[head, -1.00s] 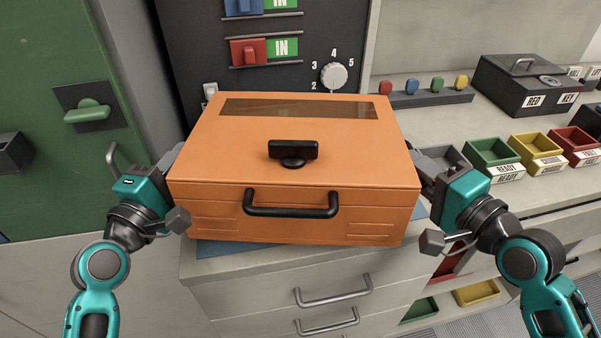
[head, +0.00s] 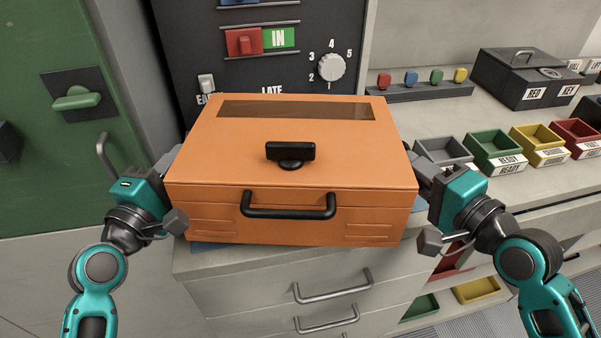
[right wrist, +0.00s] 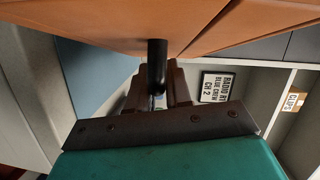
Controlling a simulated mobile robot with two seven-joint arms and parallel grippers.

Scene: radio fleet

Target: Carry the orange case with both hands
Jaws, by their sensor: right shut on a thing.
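The orange case (head: 290,165) is level in front of me, lid shut, with a dark window strip, a black latch (head: 290,153) on top and a black front handle (head: 289,207). My left gripper (head: 168,162) is at its left side; its fingertips are hidden, so its hold is unclear. My right gripper (head: 421,166) is at its right side, shut on a black side handle (right wrist: 157,66) seen in the right wrist view. Part of a blue mat (right wrist: 98,65) shows below the case. I cannot tell whether the case clears it.
Behind stands a dark panel with a dial (head: 331,67) and a small switch (head: 207,84). At right, a grey counter holds grey, green (head: 494,148), yellow and red trays and a black box (head: 530,82). A drawer handle (head: 332,287) is below; a green door (head: 60,110) is at left.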

